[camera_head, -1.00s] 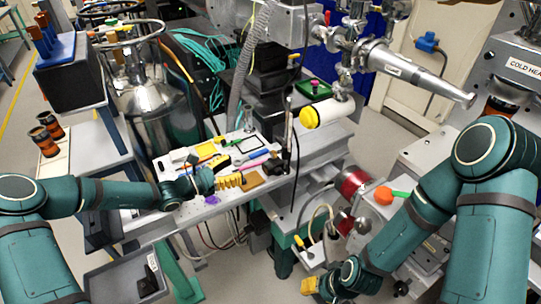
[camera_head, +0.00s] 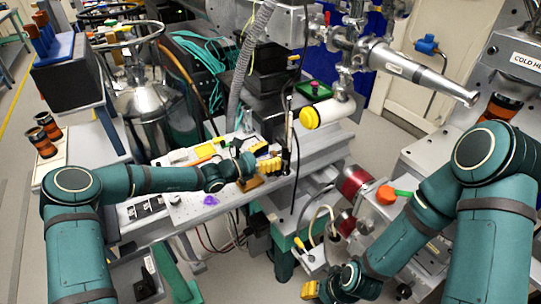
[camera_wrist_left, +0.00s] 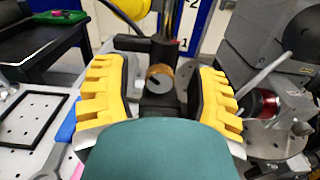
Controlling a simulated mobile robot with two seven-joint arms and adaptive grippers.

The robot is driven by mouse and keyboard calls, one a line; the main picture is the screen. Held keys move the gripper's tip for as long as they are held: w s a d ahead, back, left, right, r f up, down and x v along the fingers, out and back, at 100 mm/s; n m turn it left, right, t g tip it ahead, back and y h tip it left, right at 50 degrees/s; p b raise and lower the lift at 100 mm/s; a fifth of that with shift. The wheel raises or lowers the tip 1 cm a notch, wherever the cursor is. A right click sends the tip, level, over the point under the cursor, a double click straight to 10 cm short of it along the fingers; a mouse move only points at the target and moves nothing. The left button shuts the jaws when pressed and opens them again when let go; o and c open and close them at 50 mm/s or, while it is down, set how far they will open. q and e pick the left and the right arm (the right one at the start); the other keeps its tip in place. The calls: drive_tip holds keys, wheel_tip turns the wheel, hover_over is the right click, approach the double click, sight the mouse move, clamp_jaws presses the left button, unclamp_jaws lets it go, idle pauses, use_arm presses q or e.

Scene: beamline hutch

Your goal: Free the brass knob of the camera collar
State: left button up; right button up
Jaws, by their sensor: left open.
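The brass knob (camera_wrist_left: 160,73) shows in the left wrist view, a round brass disc facing me. It sits on the dark camera collar (camera_wrist_left: 158,103) around an upright dark post (camera_wrist_left: 168,25). The post also shows in the head view (camera_head: 288,120). My left gripper (camera_head: 269,167) is open, with one yellow finger on each side of the knob. Gaps show between both fingers and the knob. The knob itself is hard to make out in the head view. My right gripper (camera_head: 311,289) is low at the bottom of the head view; its jaw opening is not clear.
The perforated bench plate (camera_head: 185,207) carries tools and a purple piece (camera_head: 210,200). A red-ended cylinder (camera_head: 355,183) and an orange knob (camera_head: 386,195) lie to the right.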

use_arm(q)
clamp_jaws()
drive_tip(key=shift+r, duration=0.1)
drive_tip(key=shift+r+n+p, duration=0.1)
drive_tip(key=shift+n+p, duration=0.2)
drive_tip(key=shift+p, duration=0.2)
drive_tip(key=n+p, duration=0.2)
drive_tip(key=p, duration=0.1)
drive_tip(key=shift+r+n, duration=0.1)
drive_tip(key=shift+n, duration=0.2)
drive_tip(key=shift+n+p, duration=0.5)
drive_tip(key=shift+p, duration=0.05)
drive_tip(key=shift+w+f+n+p, duration=0.1)
drive_tip(key=shift+f+n+p, duration=0.15)
drive_tip(key=shift+n, duration=0.45)
